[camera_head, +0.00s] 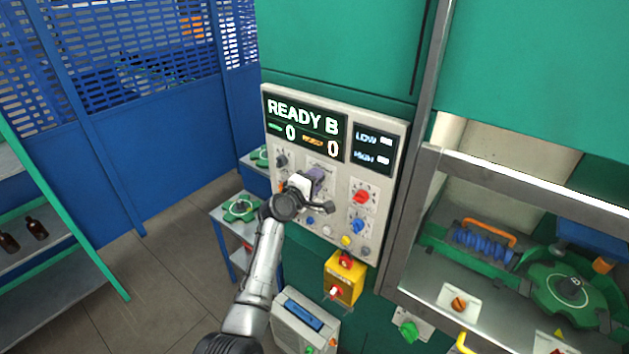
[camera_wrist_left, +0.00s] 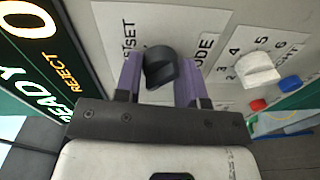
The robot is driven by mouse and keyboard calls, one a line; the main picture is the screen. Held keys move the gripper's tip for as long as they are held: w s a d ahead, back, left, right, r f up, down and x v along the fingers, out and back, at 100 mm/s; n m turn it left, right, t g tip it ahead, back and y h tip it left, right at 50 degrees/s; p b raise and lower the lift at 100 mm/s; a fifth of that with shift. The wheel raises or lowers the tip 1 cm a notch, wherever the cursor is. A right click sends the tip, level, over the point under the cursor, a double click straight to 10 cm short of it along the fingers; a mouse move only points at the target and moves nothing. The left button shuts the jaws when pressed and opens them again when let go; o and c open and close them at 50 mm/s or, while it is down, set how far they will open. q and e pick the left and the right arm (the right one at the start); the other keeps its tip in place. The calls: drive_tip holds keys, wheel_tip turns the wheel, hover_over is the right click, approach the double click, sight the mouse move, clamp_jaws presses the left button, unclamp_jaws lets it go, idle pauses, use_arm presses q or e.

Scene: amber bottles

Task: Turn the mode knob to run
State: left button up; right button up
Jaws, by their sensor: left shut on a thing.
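The mode knob (camera_wrist_left: 160,66) is a black knob on the light grey control panel (camera_head: 338,172). In the left wrist view it sits between the two purple fingers of my left gripper (camera_wrist_left: 162,82), which is shut on it. Part of its label shows beside it, with "SET" and "ODE" readable; the rest is covered. In the head view my left gripper (camera_head: 314,180) is at the panel's middle and hides the mode knob. Which mode the knob points to cannot be told. The panel display (camera_head: 303,126) reads "READY B" with two zeros. My right gripper is not in view.
A white numbered knob (camera_wrist_left: 256,69) is close beside the gripper. A red knob (camera_head: 361,197) and a blue knob (camera_head: 357,225) are to the right on the panel. A yellow box (camera_head: 342,284) with a red button is below. A framed machine opening is at the right.

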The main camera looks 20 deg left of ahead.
use_arm(q)
drive_tip(key=o, duration=0.9)
drive_tip(key=shift+s, duration=0.1)
drive_tip(key=b+v, duration=0.1)
drive_tip(key=v, duration=1.2)
drive_tip(key=shift+s+a+f+b, duration=0.1)
drive_tip(key=shift+s+f+b, duration=0.05)
drive_tip(key=shift+s+b, duration=0.15)
